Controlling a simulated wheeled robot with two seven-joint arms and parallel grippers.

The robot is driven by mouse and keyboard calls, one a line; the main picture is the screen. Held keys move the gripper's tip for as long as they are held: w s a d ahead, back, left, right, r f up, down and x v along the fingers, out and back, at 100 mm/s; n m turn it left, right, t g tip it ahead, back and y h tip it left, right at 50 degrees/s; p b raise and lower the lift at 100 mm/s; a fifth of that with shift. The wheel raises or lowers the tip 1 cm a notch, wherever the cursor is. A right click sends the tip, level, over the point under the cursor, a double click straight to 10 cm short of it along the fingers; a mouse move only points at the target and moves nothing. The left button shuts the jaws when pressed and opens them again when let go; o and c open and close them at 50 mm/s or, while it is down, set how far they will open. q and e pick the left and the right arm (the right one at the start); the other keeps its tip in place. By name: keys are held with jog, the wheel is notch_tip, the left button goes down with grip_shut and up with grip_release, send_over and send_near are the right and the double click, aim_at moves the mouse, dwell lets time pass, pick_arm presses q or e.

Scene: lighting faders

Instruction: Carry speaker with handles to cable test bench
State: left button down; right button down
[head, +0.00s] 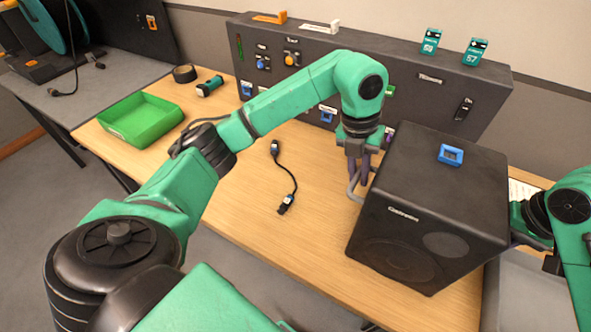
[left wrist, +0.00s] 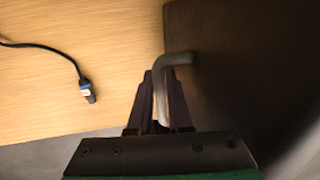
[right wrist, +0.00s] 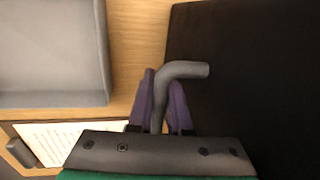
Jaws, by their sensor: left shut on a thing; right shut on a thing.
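The speaker (head: 440,185) is a large black box at the right of the wooden bench (head: 325,262) in the head view. A grey bar handle sticks out on each side. My left gripper (head: 358,172) is shut on the left handle (left wrist: 166,80), which also shows in the head view beside the speaker. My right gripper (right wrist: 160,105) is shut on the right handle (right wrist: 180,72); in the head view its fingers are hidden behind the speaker. The speaker looks about upright. I cannot tell whether its underside touches the bench. Which surface is the cable test bench is not clear.
A dark panel (head: 420,100) with sockets stands along the back of the bench. A blue clip-like piece (head: 451,154) sits on the speaker. A short cable (head: 290,178) lies left of it. A green tray (head: 140,118) is at the far left. A grey tray (right wrist: 50,50) lies right of the speaker.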

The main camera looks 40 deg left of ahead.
pick_arm(q)
jog(key=c, duration=0.8)
grip_release()
jog(key=shift+a, duration=0.1)
jog(key=shift+c, duration=0.2)
pick_arm(e)
jog(key=c, duration=0.8)
grip_release()
jog(key=shift+c, duration=0.2)
pick_arm(q)
jog(key=shift+s+r, duration=0.1)
jog(key=shift+s, duration=0.05)
pick_arm(e)
jog(key=shift+s+r, duration=0.1)
jog(key=shift+s, duration=0.05)
pick_arm(q)
notch_tip(320, 180, up, 8)
jog(key=a, duration=0.1)
pick_arm(e)
notch_tip(320, 180, up, 12)
jog(key=d, duration=0.2)
jog(key=shift+d, duration=0.15)
pick_arm(q)
jog(key=shift+s+a+p, duration=0.1)
jog(key=shift+p, duration=0.2)
